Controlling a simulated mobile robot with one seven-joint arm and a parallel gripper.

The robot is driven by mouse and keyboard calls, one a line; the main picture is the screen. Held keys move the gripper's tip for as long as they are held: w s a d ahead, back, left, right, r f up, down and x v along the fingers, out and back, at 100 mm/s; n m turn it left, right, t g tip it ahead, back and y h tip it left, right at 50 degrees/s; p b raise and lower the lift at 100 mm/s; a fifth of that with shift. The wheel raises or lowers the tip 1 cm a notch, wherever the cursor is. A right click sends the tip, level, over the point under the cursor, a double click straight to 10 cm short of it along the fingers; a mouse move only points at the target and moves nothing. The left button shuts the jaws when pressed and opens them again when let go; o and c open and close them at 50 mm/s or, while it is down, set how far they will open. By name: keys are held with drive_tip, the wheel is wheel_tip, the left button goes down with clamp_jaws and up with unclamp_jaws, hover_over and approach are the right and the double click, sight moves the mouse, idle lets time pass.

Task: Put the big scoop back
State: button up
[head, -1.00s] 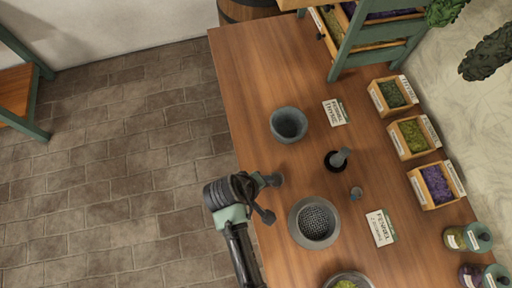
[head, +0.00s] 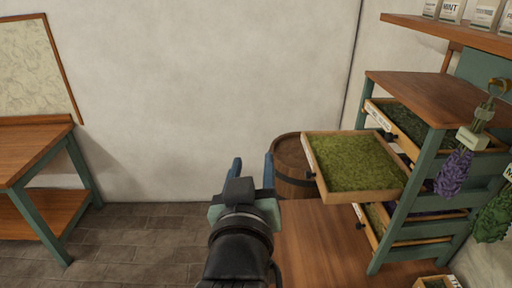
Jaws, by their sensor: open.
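No big scoop can be made out in the head view now. My gripper (head: 253,167) is near the middle of the picture, its two fingers apart and pointing away from me, with nothing seen between them. To its right, a wooden drawer (head: 366,196) filled with green dried herb (head: 355,162) is pulled far out of a green-framed herb rack (head: 408,212). My gripper is apart from the drawer. The drawer's small dark knob faces left.
Other herb drawers (head: 410,125) in the rack stand partly out. A barrel (head: 292,187) stands behind the table (head: 318,242). Hanging herb bundles (head: 453,172) and a shelf with labelled jars (head: 484,14) are at right. A side table (head: 30,150) is at left.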

drive_tip(key=s+r+t, duration=0.5)
drive_tip(key=s+r, duration=0.1)
drive_tip(key=r, duration=0.8)
drive_tip(key=s+r+m+t+y, duration=0.1)
drive_tip(key=s+r+t, duration=0.4)
drive_tip(key=r, duration=1)
drive_tip(key=shift+s+d+r+m, duration=0.2)
drive_tip(key=shift+s+m, duration=0.1)
drive_tip(key=shift+s, duration=0.85)
wheel_tip(320, 180, down, 5)
drive_tip(key=b, duration=0.5)
drive_tip(key=shift+w+a+f, duration=0.1)
drive_tip(key=shift+a+f, duration=0.05)
